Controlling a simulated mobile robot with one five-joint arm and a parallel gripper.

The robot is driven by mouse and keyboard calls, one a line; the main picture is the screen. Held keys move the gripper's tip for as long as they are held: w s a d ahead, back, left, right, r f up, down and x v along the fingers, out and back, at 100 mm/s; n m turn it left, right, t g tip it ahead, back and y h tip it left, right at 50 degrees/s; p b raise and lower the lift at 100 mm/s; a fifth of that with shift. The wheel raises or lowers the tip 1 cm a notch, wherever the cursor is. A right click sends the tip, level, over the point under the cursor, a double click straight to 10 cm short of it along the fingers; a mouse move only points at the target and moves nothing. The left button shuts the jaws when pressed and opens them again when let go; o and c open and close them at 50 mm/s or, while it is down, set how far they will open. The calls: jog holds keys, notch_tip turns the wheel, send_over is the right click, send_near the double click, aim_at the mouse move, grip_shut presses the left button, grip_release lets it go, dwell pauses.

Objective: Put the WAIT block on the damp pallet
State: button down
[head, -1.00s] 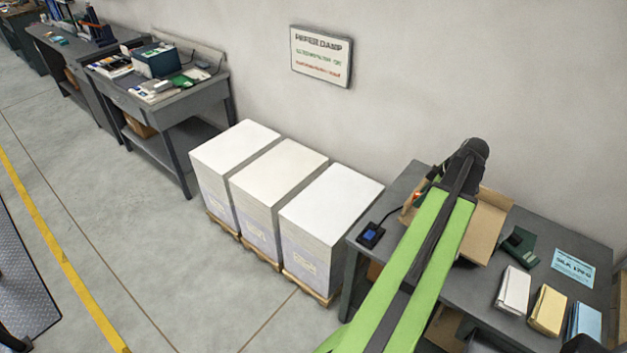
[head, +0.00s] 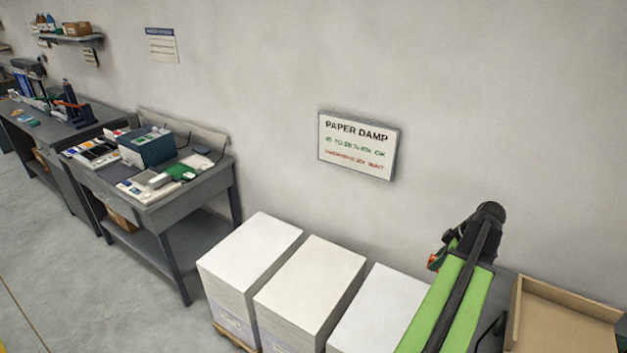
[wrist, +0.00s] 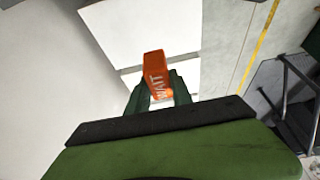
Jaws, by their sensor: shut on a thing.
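The orange WAIT block (wrist: 155,72) is between the fingertips of my gripper (wrist: 160,92), which is shut on it; its white lettering shows in the wrist view. In the head view the block (head: 434,262) is a small orange patch at the left of my arm's end. Three white paper stacks stand on pallets in a row: a left stack (head: 250,245), a middle stack (head: 312,280) and a right stack (head: 375,312), partly hidden by my arm. In the wrist view, white stack tops lie below the block. I cannot tell which pallet is damp.
A wall sign (head: 357,146) reads PAPER DAMP; its smaller lines are hard to read. A grey bench (head: 205,190) with instruments stands left of the stacks. A cardboard tray (head: 565,315) is at the lower right. Floor is open at the left.

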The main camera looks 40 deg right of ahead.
jog(key=shift+w, duration=0.4)
jog(key=shift+a+r, duration=0.1)
jog(key=shift+a, duration=0.05)
